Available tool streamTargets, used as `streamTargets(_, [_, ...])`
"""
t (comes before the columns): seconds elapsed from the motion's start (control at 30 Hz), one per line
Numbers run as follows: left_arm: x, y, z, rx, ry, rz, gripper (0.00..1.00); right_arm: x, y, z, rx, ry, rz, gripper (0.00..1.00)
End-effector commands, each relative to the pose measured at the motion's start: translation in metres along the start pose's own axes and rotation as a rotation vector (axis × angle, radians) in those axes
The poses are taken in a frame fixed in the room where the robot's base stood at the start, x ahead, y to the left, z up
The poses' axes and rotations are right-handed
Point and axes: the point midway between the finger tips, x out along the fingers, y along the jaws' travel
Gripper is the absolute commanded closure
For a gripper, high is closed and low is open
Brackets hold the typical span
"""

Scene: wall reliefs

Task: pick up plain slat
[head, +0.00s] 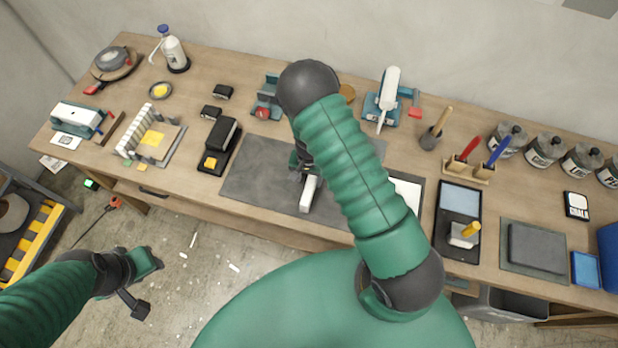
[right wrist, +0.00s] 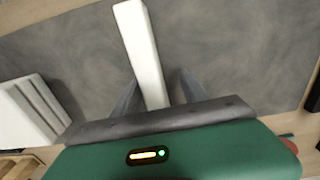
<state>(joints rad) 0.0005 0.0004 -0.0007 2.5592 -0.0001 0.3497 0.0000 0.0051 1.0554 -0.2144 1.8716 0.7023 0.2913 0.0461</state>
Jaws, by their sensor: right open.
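The plain slat (head: 308,194) is a plain white bar lying on the dark grey mat (head: 250,175) near the bench's front edge. My right gripper (head: 303,172) is above its far end, partly hidden by my right arm. In the right wrist view the slat (right wrist: 140,45) runs between the two spread fingers of the right gripper (right wrist: 157,92), with a gap on both sides. The slat's near end is hidden behind the gripper body. My left gripper (head: 142,283) hangs over the floor at lower left, away from the bench; its jaws are unclear.
A black tray (head: 457,222) and grey slab (head: 536,246) stand to the right. A black box (head: 219,146) and a white ribbed relief (head: 138,130) stand left. Bottles and tools line the back.

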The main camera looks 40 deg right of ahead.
Motion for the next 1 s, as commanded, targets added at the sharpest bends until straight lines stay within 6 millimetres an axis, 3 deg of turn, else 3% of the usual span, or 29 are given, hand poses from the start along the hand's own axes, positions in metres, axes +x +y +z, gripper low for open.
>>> streamTargets(0.2, [0.0001,0.0003,0.0005,0.001,-0.001,0.0,0.64,0.0031,0.0029,-0.0035,0.003,0.0,-0.003,0.49])
streamTargets(0.6, [0.0002,0.0004,0.0004,0.001,-0.001,0.0,0.64,0.0017,-0.0005,-0.0002,0.001,0.003,0.001,1.0])
streamTargets(1.0, [0.0005,0.0003,0.0005,0.001,-0.001,0.0,0.64,0.0015,0.0012,-0.0024,0.002,0.001,-0.002,1.0])
